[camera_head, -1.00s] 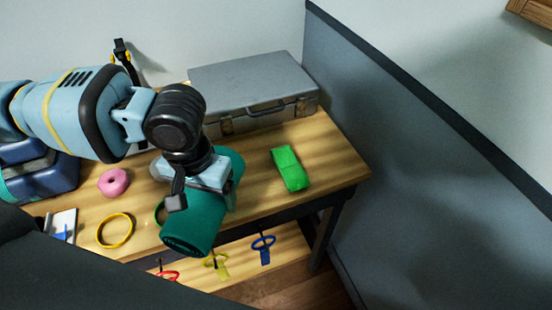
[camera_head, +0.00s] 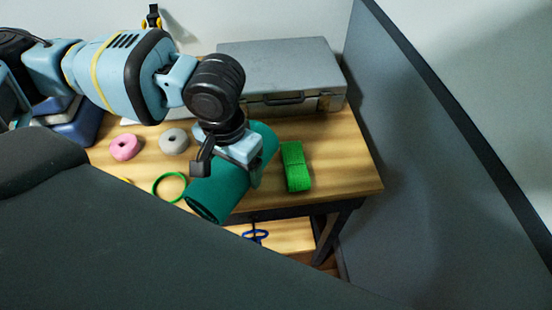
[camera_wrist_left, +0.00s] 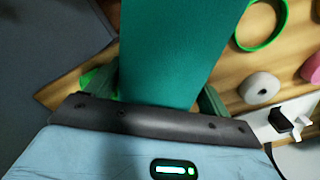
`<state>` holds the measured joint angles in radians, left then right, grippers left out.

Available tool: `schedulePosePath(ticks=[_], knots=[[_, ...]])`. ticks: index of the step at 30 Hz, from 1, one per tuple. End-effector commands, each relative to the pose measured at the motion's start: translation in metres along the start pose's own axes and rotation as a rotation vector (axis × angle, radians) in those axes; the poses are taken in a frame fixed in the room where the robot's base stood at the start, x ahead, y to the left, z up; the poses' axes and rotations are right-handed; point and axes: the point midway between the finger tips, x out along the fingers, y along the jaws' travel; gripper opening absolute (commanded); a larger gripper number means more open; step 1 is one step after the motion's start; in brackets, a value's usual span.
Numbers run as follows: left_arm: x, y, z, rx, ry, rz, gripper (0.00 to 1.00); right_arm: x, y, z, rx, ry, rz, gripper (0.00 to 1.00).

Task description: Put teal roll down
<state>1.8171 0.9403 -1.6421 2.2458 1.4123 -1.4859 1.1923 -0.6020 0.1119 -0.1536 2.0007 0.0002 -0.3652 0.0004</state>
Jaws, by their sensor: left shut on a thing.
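The teal roll (camera_head: 222,188) is a thick cylinder, held at a slant over the front right part of the wooden table (camera_head: 350,178). My left gripper (camera_head: 232,165) is shut around the roll's middle. In the left wrist view the teal roll (camera_wrist_left: 180,50) fills the space between the fingers. Whether the roll touches the table top cannot be told. My right gripper does not show.
A green block (camera_head: 295,167) lies just right of the roll. A grey case (camera_head: 285,75) stands behind. A green ring (camera_head: 169,187), a grey ring (camera_head: 174,141) and a pink ring (camera_head: 125,147) lie to the left. A dark partition (camera_head: 440,170) stands right.

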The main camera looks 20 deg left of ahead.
Motion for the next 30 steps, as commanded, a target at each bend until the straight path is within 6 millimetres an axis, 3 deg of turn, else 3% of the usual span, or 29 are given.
schedulePosePath(ticks=[9, 21, 30], knots=[[-0.004, -0.006, 0.039, 0.565, 0.005, 0.0, 0.55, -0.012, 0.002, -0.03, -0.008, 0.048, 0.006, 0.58], [-0.012, -0.03, 0.087, 1.255, 0.008, -0.008, 0.55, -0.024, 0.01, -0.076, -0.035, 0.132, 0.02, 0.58], [-0.017, -0.046, 0.112, 1.61, 0.007, -0.008, 0.55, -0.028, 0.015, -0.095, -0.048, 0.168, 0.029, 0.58]])
